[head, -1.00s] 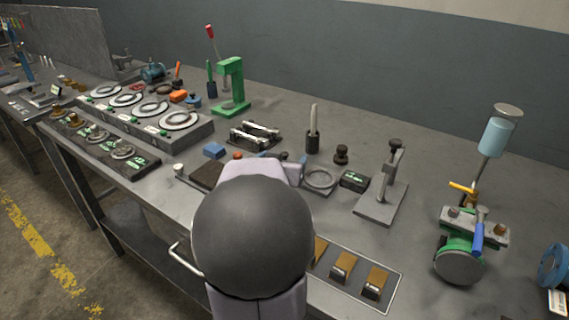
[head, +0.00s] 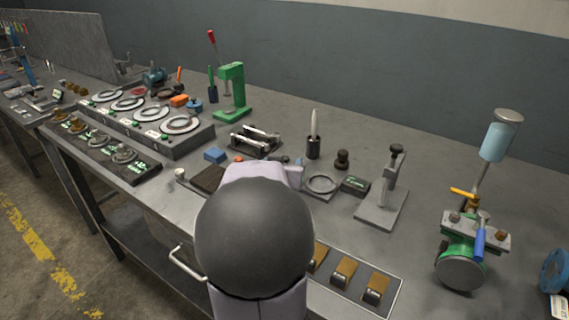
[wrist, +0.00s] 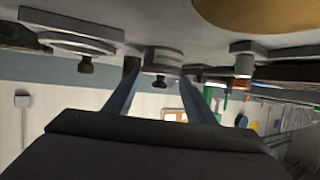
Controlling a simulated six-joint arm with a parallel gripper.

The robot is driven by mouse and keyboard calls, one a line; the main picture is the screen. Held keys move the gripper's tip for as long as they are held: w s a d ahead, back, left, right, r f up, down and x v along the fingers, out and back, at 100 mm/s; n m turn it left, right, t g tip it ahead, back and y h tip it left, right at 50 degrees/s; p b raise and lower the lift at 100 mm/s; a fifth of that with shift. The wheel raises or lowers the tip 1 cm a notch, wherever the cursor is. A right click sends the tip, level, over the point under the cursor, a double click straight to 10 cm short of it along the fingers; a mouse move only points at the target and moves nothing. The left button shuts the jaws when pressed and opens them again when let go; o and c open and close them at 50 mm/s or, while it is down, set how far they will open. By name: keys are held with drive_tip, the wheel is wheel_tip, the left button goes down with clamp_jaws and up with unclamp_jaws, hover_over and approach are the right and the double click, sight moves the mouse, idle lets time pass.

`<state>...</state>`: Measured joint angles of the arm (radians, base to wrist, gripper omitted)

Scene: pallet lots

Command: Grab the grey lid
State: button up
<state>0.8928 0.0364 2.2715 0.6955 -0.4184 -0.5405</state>
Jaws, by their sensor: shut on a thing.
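In the wrist view, which looks upside down, a grey lid (wrist: 162,54) with a small dark knob sits between the fingertips of my gripper (wrist: 161,72). One finger is on each side of the lid, and the gripper is shut on it. The lid seems close to the grey surface, but I cannot tell whether it touches it. In the head view my own arm hides the gripper and the lid.
In the wrist view a grey round plate with a knob (wrist: 78,42) is to the left and a post with a red band (wrist: 243,68) to the right.

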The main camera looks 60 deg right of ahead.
wheel_tip(320, 180, up, 10)
drive_tip(key=p, duration=0.6)
